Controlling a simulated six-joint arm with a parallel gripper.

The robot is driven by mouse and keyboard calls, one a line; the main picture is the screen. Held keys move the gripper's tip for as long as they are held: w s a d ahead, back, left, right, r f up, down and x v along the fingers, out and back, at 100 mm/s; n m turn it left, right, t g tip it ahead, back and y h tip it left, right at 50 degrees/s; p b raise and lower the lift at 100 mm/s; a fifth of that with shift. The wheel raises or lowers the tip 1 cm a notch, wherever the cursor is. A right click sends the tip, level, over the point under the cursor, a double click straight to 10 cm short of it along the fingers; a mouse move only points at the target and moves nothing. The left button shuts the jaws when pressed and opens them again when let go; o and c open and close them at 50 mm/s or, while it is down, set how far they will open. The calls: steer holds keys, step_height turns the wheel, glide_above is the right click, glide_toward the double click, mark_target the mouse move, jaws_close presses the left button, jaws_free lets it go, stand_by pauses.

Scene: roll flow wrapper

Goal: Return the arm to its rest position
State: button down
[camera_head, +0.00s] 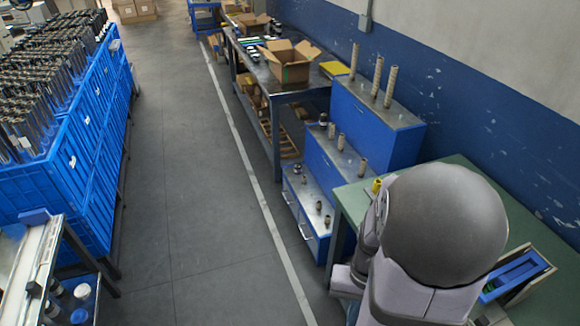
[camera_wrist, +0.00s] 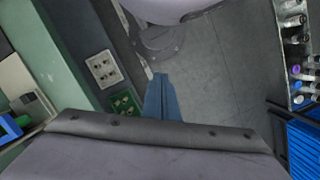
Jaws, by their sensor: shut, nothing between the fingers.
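My gripper (camera_wrist: 161,98) shows in the wrist view as blue-grey fingers that sit close together. It is shut and empty, pointing down over the grey floor. In the head view my arm fills the lower right, in front of the green-topped table, and its large rounded joint hides part of the tabletop. The gripper itself cannot be made out in the head view.
The green table (camera_head: 462,163) carries a wooden box with a blue part (camera_head: 515,277) at right. Blue stepped cabinets (camera_head: 345,155) stand behind my arm. Blue crates (camera_head: 75,150) line the left. The floor (camera_head: 190,200) between is clear.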

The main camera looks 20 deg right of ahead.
steer(key=w+a+r+n+t+h, duration=0.1)
steer(key=w+a+r+n, duration=0.3)
steer(key=a, duration=0.6)
steer(key=shift+w+n+t, duration=0.5)
steer(key=shift+w+n, duration=0.7)
steer(key=shift+n, duration=0.2)
